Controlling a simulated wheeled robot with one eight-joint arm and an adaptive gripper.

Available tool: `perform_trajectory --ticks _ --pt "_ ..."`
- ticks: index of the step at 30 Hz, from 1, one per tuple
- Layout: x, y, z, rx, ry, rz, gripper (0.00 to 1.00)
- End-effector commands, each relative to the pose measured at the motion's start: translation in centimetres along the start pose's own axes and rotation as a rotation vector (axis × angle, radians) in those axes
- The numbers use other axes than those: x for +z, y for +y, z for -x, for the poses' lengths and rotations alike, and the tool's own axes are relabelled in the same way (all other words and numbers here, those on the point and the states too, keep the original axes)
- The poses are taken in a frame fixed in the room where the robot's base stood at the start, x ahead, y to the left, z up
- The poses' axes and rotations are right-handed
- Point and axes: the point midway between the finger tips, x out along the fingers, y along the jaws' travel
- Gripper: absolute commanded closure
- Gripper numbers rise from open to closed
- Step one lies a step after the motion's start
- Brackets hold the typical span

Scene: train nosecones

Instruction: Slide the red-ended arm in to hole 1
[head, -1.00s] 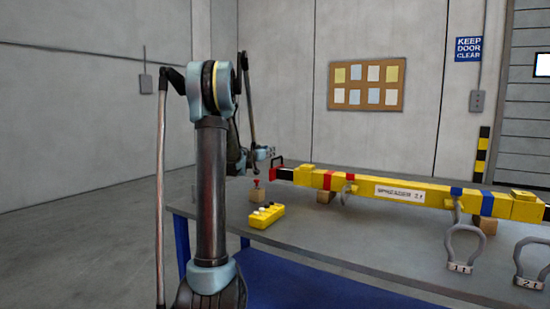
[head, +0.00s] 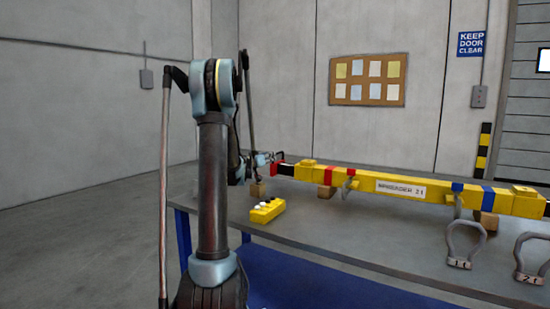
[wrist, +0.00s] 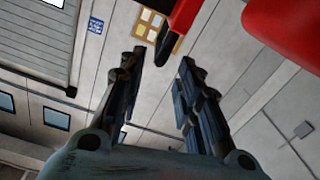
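The yellow spreader beam (head: 400,186) lies along the table. Its arm at the left end has a black section (head: 286,169) and a red end (head: 275,170). My gripper (head: 267,158) is at that red end in the head view, overlapping its handle, so contact is unclear there. In the wrist view my gripper (wrist: 162,62) is open, its fingers apart. A red and black handle bar (wrist: 180,25) reaches down to between the fingertips, and a large red part (wrist: 298,28) fills the upper right. The hole 1 position cannot be made out.
The grey table (head: 330,235) carries a yellow control box (head: 266,211) with buttons, left of centre. Wooden blocks (head: 326,191) support the beam. A wooden block (head: 257,189) stands below my gripper.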

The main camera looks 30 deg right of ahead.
Motion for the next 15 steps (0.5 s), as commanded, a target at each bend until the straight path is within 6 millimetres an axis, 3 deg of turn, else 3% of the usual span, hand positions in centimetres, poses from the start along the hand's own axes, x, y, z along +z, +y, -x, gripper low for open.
perform_trajectory --ticks 6,15 --pt "0.0 0.1 -4.0 0.002 0.000 0.000 0.69" --pt "0.0 0.0 -7.7 0.001 0.000 0.000 0.69"
